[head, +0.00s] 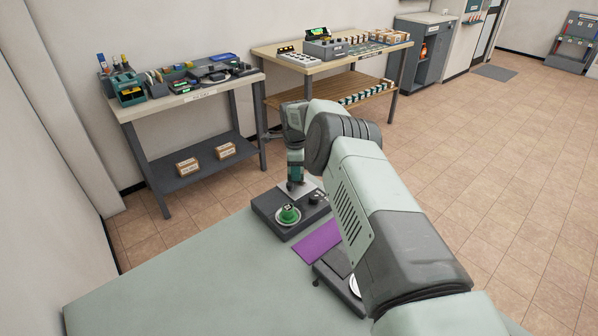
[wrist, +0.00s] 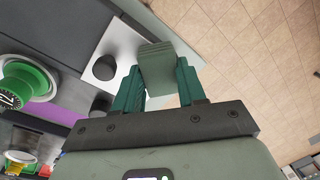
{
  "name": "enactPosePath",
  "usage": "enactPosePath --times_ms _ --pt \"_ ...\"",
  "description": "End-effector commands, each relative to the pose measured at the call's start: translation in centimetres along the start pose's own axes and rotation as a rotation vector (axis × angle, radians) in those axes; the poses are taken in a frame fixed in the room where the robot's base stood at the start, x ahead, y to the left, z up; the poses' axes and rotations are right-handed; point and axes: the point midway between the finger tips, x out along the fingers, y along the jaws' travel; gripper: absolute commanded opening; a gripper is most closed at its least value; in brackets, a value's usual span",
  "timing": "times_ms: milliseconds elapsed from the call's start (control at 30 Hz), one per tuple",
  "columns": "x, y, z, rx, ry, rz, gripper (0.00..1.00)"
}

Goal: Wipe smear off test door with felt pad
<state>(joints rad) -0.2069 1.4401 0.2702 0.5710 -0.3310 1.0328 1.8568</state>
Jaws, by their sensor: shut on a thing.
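My gripper (wrist: 158,78) is shut on a grey-green block, which looks like the felt pad (wrist: 157,62); its two green fingers press it from both sides. In the head view my gripper (head: 295,180) points down over the far part of a dark fixture. A pale metal panel, likely the test door (wrist: 122,38), lies below the pad in the wrist view. The panel also shows beside my gripper in the head view (head: 309,187). I cannot tell whether the pad touches it. I cannot make out a smear; the pad and fingers cover part of the panel.
The dark fixture (head: 266,212) carries a green dial (head: 288,215) near my gripper. Dark knobs (wrist: 104,67) stand close to the fingers. A purple mat (head: 317,241) lies nearer on the green table (head: 190,275), whose left part is clear. Loaded workbenches (head: 195,92) stand behind.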

Motion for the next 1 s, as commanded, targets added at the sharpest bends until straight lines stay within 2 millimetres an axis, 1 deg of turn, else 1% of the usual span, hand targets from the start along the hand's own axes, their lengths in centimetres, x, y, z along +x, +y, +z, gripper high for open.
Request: enactPosePath --times_ms 33,67,133,467,1000 --pt "0.3 -0.1 0.2 0.001 0.000 0.002 0.02" --pt "-0.1 -0.2 0.1 0.001 -0.001 0.001 0.02" --pt "0.2 0.2 -0.1 -0.002 0.001 0.003 0.02" --pt "0.0 1.6 -1.3 -0.002 0.002 0.005 0.02" --pt "-0.5 5.3 -4.4 0.001 0.003 0.005 0.02"
